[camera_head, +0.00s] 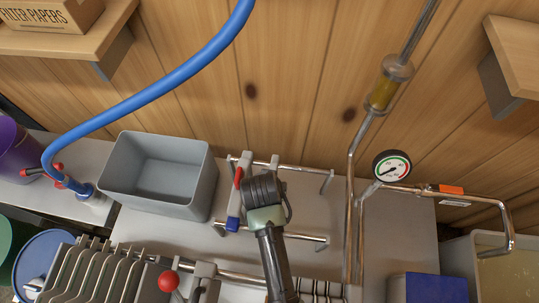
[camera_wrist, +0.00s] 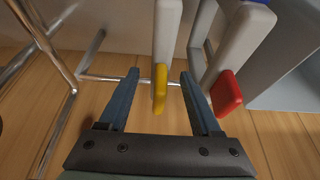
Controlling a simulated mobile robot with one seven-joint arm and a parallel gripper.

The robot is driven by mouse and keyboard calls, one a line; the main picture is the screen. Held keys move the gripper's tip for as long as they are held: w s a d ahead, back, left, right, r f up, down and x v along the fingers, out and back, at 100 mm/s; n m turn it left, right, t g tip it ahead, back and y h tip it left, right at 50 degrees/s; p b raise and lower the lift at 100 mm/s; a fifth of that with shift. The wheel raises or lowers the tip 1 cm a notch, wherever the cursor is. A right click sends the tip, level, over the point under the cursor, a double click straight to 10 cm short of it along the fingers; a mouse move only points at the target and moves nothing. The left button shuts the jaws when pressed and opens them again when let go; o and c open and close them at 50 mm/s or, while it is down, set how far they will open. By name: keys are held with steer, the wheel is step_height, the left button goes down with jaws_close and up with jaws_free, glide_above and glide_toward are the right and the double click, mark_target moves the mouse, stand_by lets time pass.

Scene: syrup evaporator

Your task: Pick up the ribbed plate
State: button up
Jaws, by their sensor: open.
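Two narrow grey plates stand edge-on on a metal rail rack; no ribs show on their visible edges, so I cannot tell which is the ribbed one. One plate (camera_head: 247,165) has a red tab and a blue end; it also shows in the wrist view (camera_wrist: 237,48), at right. The other plate (camera_wrist: 167,35) has a yellow tab; in the head view its top end (camera_head: 273,161) shows behind my gripper (camera_head: 264,187). In the wrist view my gripper (camera_wrist: 160,75) is open, its blue fingers on either side of the yellow-tabbed plate. I see no contact.
A grey tub (camera_head: 160,203) stands left of the rack. A press (camera_head: 75,275) with several ribbed grey plates and a red knob (camera_head: 168,281) is in front. A pipe with a gauge (camera_head: 391,167) rises at right. A wooden wall (camera_head: 290,80) is behind.

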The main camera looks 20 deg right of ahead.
steer(key=shift+x, duration=1.65)
jaws_close()
steer(key=shift+w+r, duration=0.1)
